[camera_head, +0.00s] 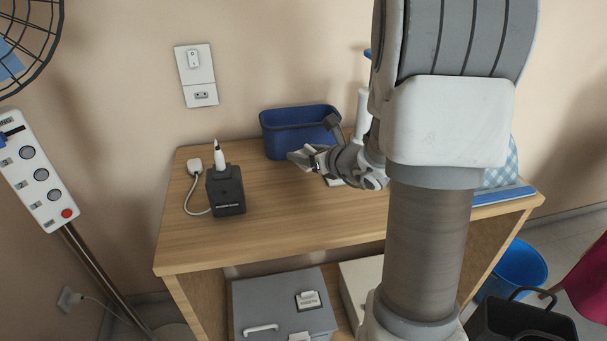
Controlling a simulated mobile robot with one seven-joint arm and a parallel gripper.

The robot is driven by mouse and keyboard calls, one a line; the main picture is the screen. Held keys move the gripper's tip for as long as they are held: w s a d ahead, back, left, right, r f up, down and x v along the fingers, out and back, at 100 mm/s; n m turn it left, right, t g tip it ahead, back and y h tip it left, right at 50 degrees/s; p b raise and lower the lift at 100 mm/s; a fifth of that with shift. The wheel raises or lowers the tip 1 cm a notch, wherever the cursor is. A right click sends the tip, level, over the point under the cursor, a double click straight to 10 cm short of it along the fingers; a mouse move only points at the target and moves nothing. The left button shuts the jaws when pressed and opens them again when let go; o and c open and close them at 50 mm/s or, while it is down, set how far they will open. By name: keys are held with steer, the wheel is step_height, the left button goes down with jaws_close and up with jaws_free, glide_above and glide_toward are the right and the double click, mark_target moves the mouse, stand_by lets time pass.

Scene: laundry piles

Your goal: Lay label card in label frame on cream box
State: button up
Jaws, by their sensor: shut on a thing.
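My gripper (303,159) is above the wooden table, in front of the blue bin. It is shut on a small pale piece, apparently the label card, too small here to make out clearly. The cream box (358,283) is on the shelf below the tabletop, right of a grey box. My arm hides much of the cream box, and its label frame does not show. The gripper is well above and behind the cream box, apart from it.
The grey box (263,296) has a labelled frame and a handle. On the wooden table (275,235) are a blue bin (288,121), a black stand (226,191) with a white pen-like tool, and a blue flat thing (503,195). The tabletop's front middle is clear.

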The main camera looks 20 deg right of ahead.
mark_target(302, 177)
steer(key=shift+w+a+f, duration=0.25)
steer(key=shift+a+f, duration=0.1)
steer(key=shift+f, duration=0.1)
steer(key=shift+f+b, duration=0.95)
steer(key=shift+f, duration=0.8)
steer(key=shift+f, duration=0.1)
steer(key=shift+f, duration=0.15)
steer(key=o, duration=1.4)
steer(key=shift+o, duration=0.2)
